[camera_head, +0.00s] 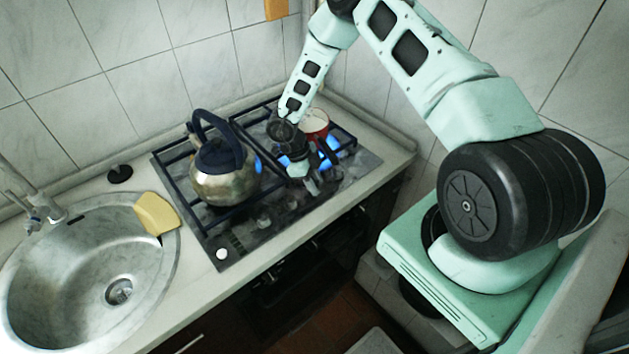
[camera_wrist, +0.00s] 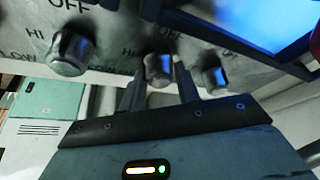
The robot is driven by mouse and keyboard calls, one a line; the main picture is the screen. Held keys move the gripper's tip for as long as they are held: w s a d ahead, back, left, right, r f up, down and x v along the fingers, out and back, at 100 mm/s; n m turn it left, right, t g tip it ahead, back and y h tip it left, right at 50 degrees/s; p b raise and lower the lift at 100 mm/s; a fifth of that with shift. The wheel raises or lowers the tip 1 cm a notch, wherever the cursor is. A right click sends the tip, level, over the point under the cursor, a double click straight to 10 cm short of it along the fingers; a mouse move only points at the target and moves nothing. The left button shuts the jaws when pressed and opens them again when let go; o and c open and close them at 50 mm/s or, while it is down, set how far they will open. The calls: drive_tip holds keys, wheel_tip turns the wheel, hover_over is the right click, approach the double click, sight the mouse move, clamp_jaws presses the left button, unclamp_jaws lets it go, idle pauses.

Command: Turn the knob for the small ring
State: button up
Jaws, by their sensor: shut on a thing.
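The hob (camera_head: 255,240) has a row of grey knobs along its front edge. In the wrist view, my gripper (camera_wrist: 160,78) has its two fingers on either side of a knob (camera_wrist: 158,66) and is shut on it. Another knob (camera_wrist: 72,52) is to the left and one more (camera_wrist: 213,74) is close to the right finger. Printed OFF, HI and LOW marks show around them. In the head view, my gripper (camera_head: 314,184) is low at the right front of the hob, and the held knob is hidden. I cannot tell which ring this knob serves.
A steel kettle (camera_head: 222,184) with a dark handle stands on the left of the hob. A red and white pot (camera_head: 315,122) is behind my gripper. Blue flames (camera_head: 330,150) show near both.

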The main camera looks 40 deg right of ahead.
idle(0.4)
drive_tip(key=o, duration=1)
drive_tip(key=shift+w, duration=0.1)
drive_tip(key=b+v, duration=0.4)
drive_tip(key=v, duration=1.3)
drive_tip(key=shift+r, duration=0.2)
drive_tip(key=shift+c, duration=0.2)
